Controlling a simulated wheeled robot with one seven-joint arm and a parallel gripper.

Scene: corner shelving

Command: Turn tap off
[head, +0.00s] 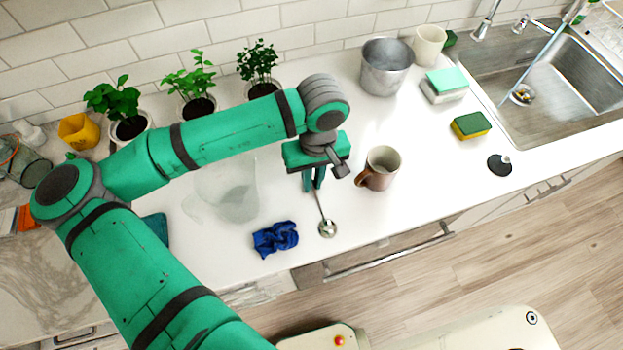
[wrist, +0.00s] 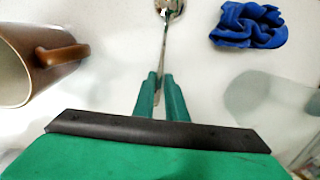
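The tap (head: 486,20) is metal and stands behind the sink at the top right of the head view, partly cut off by the picture's edge. A metal lever-like part (head: 536,24) shows to its right. A pale streak like running water (head: 545,57) slants down to the sink drain. My gripper (head: 314,184) is far left of the tap, over the counter. In the wrist view, its green fingers (wrist: 161,92) are close together around the thin handle of a metal spoon (wrist: 163,45). The spoon's round end (head: 327,229) is near the counter's front edge.
The sink (head: 480,62) is at the right. A brown mug (head: 379,168), sponges (head: 470,126), a black stopper (head: 499,164) and a metal bucket (head: 386,68) lie between my gripper and the sink. A blue cloth (head: 275,238) is left of the spoon. Potted plants line the wall.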

